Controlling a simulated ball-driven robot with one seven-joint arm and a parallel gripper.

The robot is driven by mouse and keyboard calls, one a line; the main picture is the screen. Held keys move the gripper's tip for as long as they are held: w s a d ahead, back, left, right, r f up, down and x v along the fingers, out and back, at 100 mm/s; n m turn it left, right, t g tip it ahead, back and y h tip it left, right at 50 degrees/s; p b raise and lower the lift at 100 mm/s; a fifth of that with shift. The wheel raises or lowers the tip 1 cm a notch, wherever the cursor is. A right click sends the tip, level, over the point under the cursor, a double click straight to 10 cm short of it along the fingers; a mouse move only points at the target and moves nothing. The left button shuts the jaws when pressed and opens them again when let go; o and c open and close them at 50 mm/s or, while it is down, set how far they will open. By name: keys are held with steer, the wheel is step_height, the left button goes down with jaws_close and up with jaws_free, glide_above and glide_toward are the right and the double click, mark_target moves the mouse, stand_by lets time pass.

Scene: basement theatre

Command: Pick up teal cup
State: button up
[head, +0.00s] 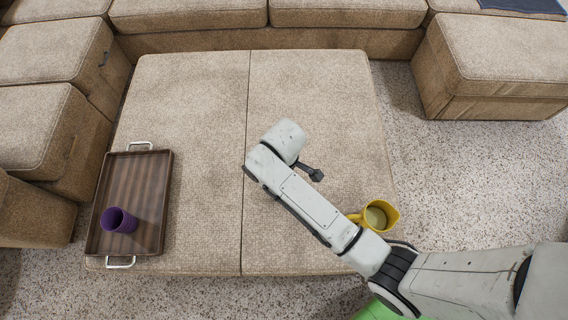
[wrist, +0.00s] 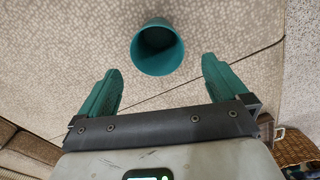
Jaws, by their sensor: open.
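The teal cup (wrist: 158,47) shows in the wrist view, at the top middle, on the beige ottoman surface with its open mouth toward the camera. My gripper (wrist: 161,73) is open and empty, with a teal finger on each side of the picture. The cup appears beyond the fingertips, roughly centred between them, with no visible contact. In the head view the cup does not show, and my arm covers part of the ottoman (head: 190,100).
A wooden tray (head: 140,170) with a purple cup (head: 118,220) is on the ottoman's left side. A yellow jug (head: 377,216) is near its front right corner, close to my arm. Sofas surround the back and left. The ottoman's back half is clear.

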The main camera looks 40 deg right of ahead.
steer(key=f, duration=0.2)
steer(key=f+b, duration=0.1)
steer(key=f, duration=0.2)
steer(key=f+b, duration=0.1)
steer(key=f, duration=0.1)
steer(key=shift+d+f, duration=0.25)
steer(key=shift+f, duration=0.1)
steer(key=c, duration=0.9)
steer(key=shift+r, duration=0.15)
